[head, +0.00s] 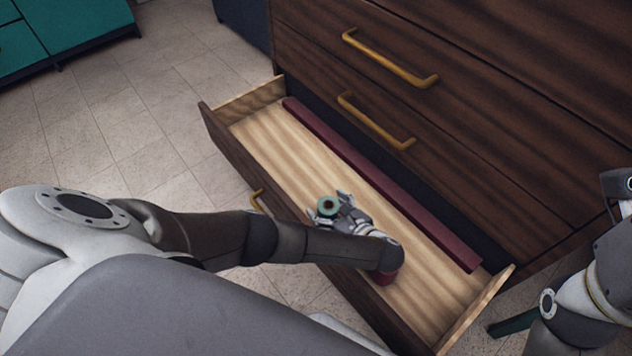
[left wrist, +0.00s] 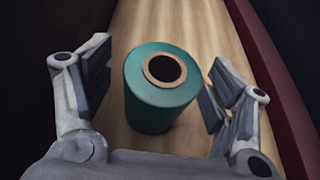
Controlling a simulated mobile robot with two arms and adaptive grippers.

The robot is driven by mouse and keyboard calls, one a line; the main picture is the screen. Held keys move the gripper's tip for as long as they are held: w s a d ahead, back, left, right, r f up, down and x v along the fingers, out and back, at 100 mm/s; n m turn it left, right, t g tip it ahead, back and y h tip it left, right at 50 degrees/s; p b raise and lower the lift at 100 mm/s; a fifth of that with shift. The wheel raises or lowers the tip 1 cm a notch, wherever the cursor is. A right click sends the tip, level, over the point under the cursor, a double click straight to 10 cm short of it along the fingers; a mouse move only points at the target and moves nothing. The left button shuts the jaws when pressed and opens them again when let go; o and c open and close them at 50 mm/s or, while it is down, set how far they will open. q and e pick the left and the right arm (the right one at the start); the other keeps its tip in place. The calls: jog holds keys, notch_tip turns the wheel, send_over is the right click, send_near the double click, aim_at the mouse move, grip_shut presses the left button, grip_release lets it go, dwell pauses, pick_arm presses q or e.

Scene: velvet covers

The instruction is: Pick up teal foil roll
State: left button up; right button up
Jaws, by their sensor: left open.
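The teal foil roll (head: 328,206) stands upright on the light wood floor of the open drawer (head: 270,130). In the left wrist view the roll (left wrist: 160,85) shows its round top with a tan core ring and dark hole. My left gripper (head: 331,204) is down in the drawer, open, with a finger on each side of the roll. In the left wrist view the left gripper's fingers (left wrist: 158,88) are apart from the roll, with a gap on both sides. Part of my right arm shows at the right edge; its fingers cannot be made out.
A long dark red strip (head: 370,180) lies along the drawer's back side. A dark red object (head: 385,277) shows partly behind my left forearm. The dark wood cabinet (head: 480,100) with brass handles rises behind the drawer. The drawer's far left end is clear.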

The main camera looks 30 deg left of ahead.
pick_arm(q)
jog(key=shift+a, duration=0.1)
jog(key=c, duration=1.2)
jog(key=shift+r, duration=0.2)
